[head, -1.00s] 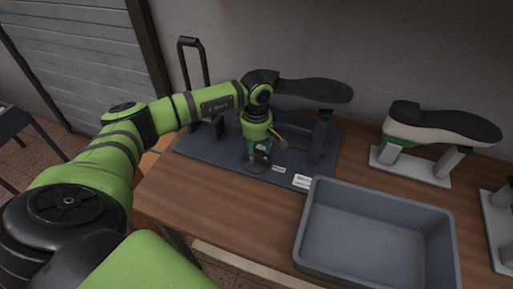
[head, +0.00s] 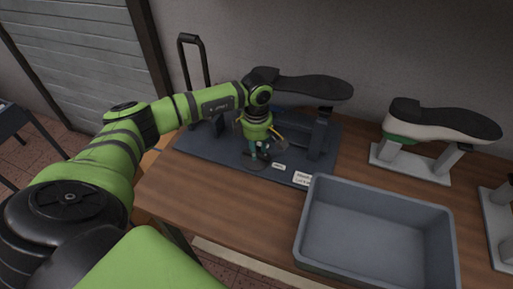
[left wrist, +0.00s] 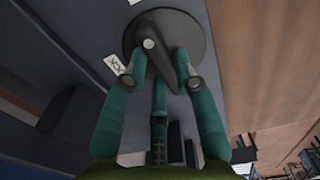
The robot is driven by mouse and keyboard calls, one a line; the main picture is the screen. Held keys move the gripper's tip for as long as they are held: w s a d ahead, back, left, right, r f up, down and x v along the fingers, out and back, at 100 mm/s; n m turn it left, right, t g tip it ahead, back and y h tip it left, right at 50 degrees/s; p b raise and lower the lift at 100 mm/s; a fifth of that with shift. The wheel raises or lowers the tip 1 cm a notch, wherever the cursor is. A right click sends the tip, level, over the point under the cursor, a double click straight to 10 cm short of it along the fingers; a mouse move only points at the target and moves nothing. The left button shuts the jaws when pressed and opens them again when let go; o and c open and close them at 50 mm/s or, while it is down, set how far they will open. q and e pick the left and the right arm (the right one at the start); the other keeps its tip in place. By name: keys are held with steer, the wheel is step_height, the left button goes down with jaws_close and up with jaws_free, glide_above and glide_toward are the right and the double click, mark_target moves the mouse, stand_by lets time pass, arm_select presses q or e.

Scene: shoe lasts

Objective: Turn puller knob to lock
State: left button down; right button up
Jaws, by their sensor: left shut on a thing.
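The puller knob is a dark round disc with a raised bar across it. In the head view the knob (head: 255,165) lies flat near the front edge of the dark blue-grey puller base (head: 205,150). It shows close up in the left wrist view (left wrist: 202,32). My left gripper (head: 259,155) points down onto it from above. In the left wrist view the green fingers of the left gripper (left wrist: 162,62) are shut on the bar, with fingertips on both sides of it. The fingers partly hide the knob in the head view. My right gripper is not in view.
White labels (head: 279,166) lie beside the knob. A dark shoe form (head: 305,87) stands above the base, close to my wrist. A grey bin (head: 375,276) stands at the front right of the wooden table. Another shoe (head: 440,122) sits on a stand behind it.

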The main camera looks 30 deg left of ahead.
arm_select(q)
steer(key=n+b, duration=0.1)
steer(key=n, duration=0.2)
steer(key=shift+a+f+n+b, duration=0.1)
steer(key=shift+n+b, duration=0.25)
steer(key=shift+n, duration=0.05)
steer(key=n+b, duration=0.1)
steer(key=n, duration=0.3)
steer(key=shift+s+a, duration=0.1)
steer(key=n+b, duration=0.1)
steer(key=n, duration=0.4)
steer(key=shift+s, duration=0.1)
steer(key=shift+s+n+b, duration=0.1)
steer(key=shift+n+b, duration=0.3)
steer(key=shift+n, duration=1.8)
steer(key=c, duration=1)
jaws_free()
steer(key=shift+o, duration=0.2)
